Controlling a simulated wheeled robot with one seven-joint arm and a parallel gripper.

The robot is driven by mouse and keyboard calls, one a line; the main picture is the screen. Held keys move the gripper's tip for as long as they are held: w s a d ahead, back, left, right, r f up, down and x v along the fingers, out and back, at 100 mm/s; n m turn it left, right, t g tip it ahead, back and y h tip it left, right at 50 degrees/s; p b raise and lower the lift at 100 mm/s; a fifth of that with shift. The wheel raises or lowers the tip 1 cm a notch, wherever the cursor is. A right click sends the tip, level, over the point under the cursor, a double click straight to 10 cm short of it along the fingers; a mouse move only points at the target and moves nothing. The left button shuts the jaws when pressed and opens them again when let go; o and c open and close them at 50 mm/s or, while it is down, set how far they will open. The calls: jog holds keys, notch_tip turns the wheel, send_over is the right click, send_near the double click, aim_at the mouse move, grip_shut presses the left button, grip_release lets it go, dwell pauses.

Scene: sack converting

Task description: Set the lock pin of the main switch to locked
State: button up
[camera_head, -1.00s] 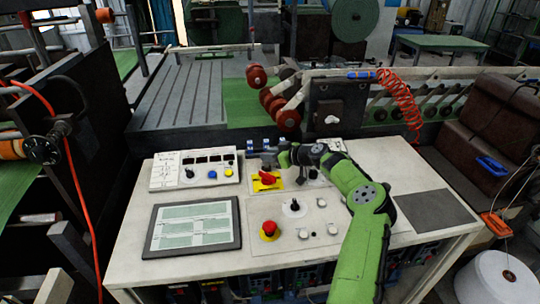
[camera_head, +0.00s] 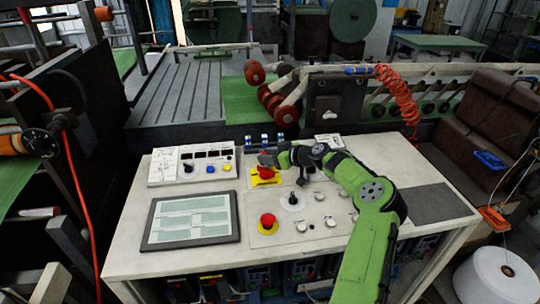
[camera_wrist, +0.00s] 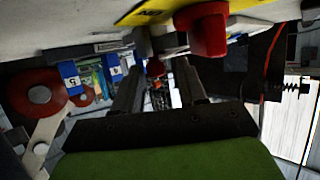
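The main switch is a red rotary knob (camera_head: 265,172) on a yellow plate (camera_head: 257,181), on the sloped top of the white console. In the wrist view the red knob (camera_wrist: 206,30) hangs close at the top, beside the yellow plate (camera_wrist: 150,12). My gripper (camera_head: 266,158) is just behind the knob, low over the console. In the wrist view its two dark fingers (camera_wrist: 158,75) stand apart with a gap between them. A small dark red piece (camera_wrist: 155,68) shows in that gap; I cannot tell whether it is the lock pin. I see no grip on anything.
A meter panel (camera_head: 192,165) stands left of the switch, with a tablet-like screen (camera_head: 190,220) in front. A red emergency button (camera_head: 267,220) and a black knob (camera_head: 292,199) are close by. Several blue-tagged parts (camera_head: 264,140) stand behind the switch.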

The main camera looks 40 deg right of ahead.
jog(key=shift+o, duration=0.3)
jog(key=shift+s+d+r, duration=0.1)
jog(key=shift+s+d, duration=0.05)
jog(key=v, duration=1.5)
jog(key=shift+s, duration=0.2)
